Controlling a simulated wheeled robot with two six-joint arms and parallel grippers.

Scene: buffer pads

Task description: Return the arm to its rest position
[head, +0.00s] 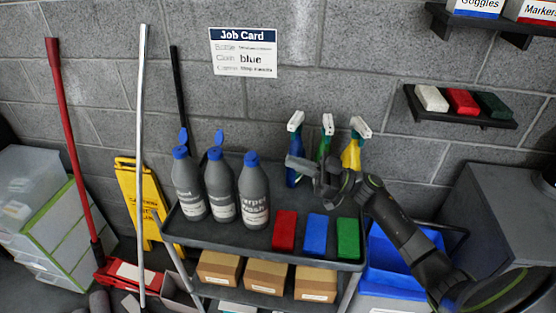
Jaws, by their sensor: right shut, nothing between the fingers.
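My right arm (410,235) reaches in from the lower right. Its gripper (298,164) is shut and empty, held over the right part of the grey cart's top tray (262,172), in front of the spray bottles. On the tray, a red pad (285,231), a blue pad (316,234) and a green pad (348,238) lie in a row along the front edge, below and apart from the gripper. Three grey bottles with blue caps stand at the left: left (188,188), middle (221,190) and right (254,196). My left gripper is out of view.
Blue (294,170), green (327,135) and yellow (351,155) spray bottles stand behind the gripper. Small cartons (267,277) fill the lower shelf. A wall shelf (460,115) holds more pads. A blue bin (385,262) sits beside my arm; a job card (243,53) hangs above.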

